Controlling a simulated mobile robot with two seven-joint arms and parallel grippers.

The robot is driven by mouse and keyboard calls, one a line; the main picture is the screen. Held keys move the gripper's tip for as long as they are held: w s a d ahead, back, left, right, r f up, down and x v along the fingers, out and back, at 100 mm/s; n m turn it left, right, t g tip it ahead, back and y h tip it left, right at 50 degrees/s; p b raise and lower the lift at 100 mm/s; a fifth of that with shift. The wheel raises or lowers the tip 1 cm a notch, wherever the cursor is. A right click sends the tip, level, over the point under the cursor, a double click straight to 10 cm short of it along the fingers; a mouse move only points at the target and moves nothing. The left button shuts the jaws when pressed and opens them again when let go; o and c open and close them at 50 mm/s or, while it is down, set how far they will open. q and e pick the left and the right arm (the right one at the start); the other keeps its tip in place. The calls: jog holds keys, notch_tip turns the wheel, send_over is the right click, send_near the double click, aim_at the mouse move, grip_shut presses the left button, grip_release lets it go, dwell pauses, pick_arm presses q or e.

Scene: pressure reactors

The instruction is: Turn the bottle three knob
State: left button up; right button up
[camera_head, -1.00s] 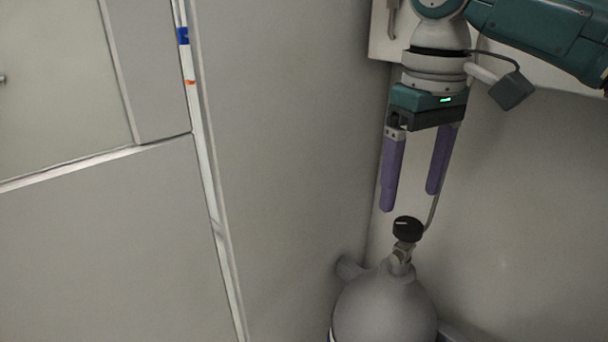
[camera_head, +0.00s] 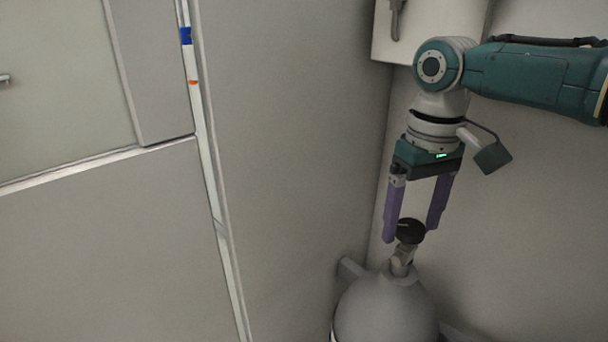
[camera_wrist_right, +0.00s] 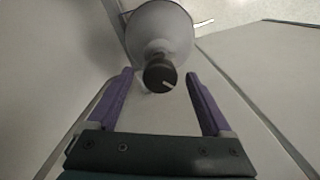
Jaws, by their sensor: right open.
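The bottle's black round knob (camera_head: 410,230) sits on a valve on top of a grey bottle (camera_head: 388,312). My right gripper (camera_head: 411,232) points down over it, with its two purple fingers open. In the head view the fingertips are at about the knob's height, one on each side. In the right wrist view the knob (camera_wrist_right: 160,75), with a white mark, shows ahead of and between the open fingers (camera_wrist_right: 160,78), with gaps on both sides. The grey bottle (camera_wrist_right: 160,25) is behind it. My left gripper is not in view.
A grey wall panel (camera_head: 285,150) stands just left of the bottle, and a wall (camera_head: 520,220) is to its right. A white box (camera_head: 425,30) is on the wall above. A pale vertical pipe (camera_head: 205,140) runs at the left.

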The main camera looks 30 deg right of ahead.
grip_shut()
dwell(0.7)
